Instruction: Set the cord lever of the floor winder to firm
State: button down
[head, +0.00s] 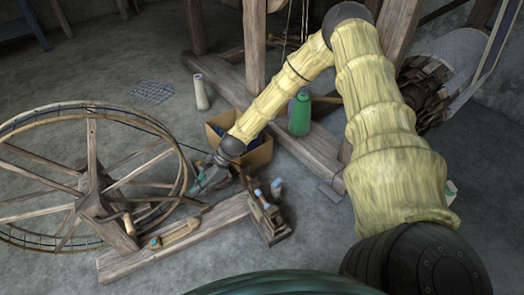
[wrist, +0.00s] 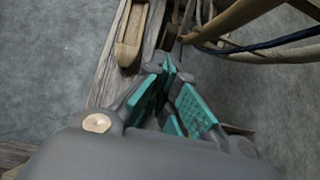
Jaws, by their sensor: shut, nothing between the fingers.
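The floor winder stands at the left in the head view, with a large spoked wheel (head: 90,175) and a wooden base beam (head: 130,262). A light wooden lever-like piece (head: 178,235) with a teal end lies along the beam; I cannot tell for sure that it is the cord lever, or its setting. In the wrist view a rounded wooden piece (wrist: 128,52) lies on the beam, just beyond and left of the fingers. My gripper (head: 203,186) is low between wheel and spindle block, shut and empty. Its teal finger pads show in the wrist view (wrist: 170,85).
A wooden block with blue-topped pegs (head: 266,212) stands at the beam's right end, close to my gripper. Behind are a cardboard box (head: 258,157), a green bottle (head: 299,115) and a pale roll (head: 200,91). Loom timbers (head: 310,145) run behind. Floor in front is clear.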

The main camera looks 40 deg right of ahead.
jog(key=shift+d+f+y+b, duration=0.15)
jog(key=shift+d+y+b, duration=0.3)
jog(key=shift+b, duration=0.85)
jog(key=d+f+p+v, duration=0.1)
jog(key=p+v, duration=0.8)
jog(key=v, duration=0.5)
jog(key=s+a+f+n+g+h+p, duration=0.1)
jog(key=s+a+f+n+h, duration=0.1)
jog(key=s+a+f+n, duration=0.3)
jog(key=s+a+f+n+g+h+p, duration=0.1)
jog(key=s+a+f+h, duration=0.15)
jog(key=s, duration=0.45)
jog(key=s+r+n+h+p, duration=0.2)
jog(key=s+n+h+p, duration=0.25)
jog(key=s+n, duration=1.35)
jog(key=s+r+m+p, duration=0.2)
jog(key=r+p, duration=1.5)
jog(key=r, duration=0.1)
jog(key=s+r+m+p, duration=0.2)
jog(key=r+p, duration=1.6)
jog(key=shift+s+a+r+m+t, duration=0.2)
jog(key=shift+s+a+m+t, duration=0.2)
